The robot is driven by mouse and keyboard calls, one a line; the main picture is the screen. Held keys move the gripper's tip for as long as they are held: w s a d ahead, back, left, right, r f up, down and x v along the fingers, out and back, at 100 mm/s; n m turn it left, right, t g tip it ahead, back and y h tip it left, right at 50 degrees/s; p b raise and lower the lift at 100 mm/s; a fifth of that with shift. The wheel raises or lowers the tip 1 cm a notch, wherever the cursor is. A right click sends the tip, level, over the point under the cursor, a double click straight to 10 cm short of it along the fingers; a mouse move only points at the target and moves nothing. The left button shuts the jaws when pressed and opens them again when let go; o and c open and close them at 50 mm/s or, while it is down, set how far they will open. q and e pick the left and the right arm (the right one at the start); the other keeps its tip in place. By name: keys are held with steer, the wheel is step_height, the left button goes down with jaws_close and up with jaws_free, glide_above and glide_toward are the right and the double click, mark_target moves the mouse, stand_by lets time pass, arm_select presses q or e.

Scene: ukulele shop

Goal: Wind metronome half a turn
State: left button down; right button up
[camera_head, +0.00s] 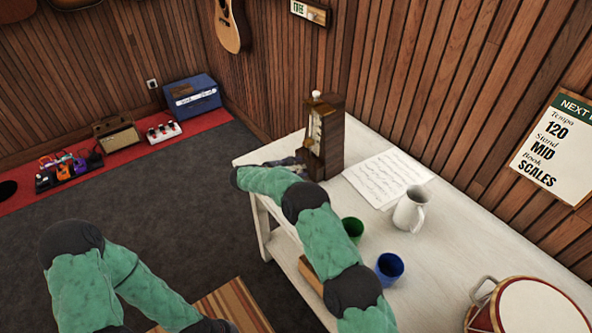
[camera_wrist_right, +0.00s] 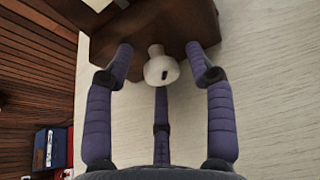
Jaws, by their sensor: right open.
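The dark wooden metronome (camera_head: 331,143) stands upright on the white table, its pale front plate facing left. My right gripper (camera_head: 296,163) is low beside its left side in the head view, mostly hidden by my green arm. In the right wrist view, the brown metronome body (camera_wrist_right: 146,22) lies ahead, with a white knob (camera_wrist_right: 160,70) sticking out toward me. The open purple fingers of my right gripper (camera_wrist_right: 159,52) are on both sides of the knob, with gaps to it. My left arm shows at lower left, but its gripper is out of view.
Sheet music (camera_head: 387,179) lies right of the metronome on the white table (camera_head: 455,240). A white pitcher (camera_head: 410,209), a green cup (camera_head: 352,229), a blue cup (camera_head: 389,268) and a red drum (camera_head: 530,308) stand nearer. The wooden wall is close behind.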

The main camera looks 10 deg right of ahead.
jaws_close()
steer(key=shift+r+t, duration=0.1)
steer(key=shift+t, duration=0.2)
steer(key=shift+d+m+t+b, duration=0.1)
steer(key=shift+m+t+b, duration=0.4)
steer(key=shift+m+b, duration=0.65)
steer(key=m+t+b, duration=0.1)
steer(key=b, duration=0.1)
steer(key=shift+s+m+y+b, duration=0.1)
steer(key=shift+m+y+b, duration=0.2)
steer(key=shift+m+b, duration=0.05)
steer(key=shift+m+t+b, duration=0.3)
steer(key=shift+m+b, duration=0.1)
steer(key=shift+b, duration=0.25)
steer(key=shift+d, duration=0.1)
steer(key=shift+r, duration=0.1)
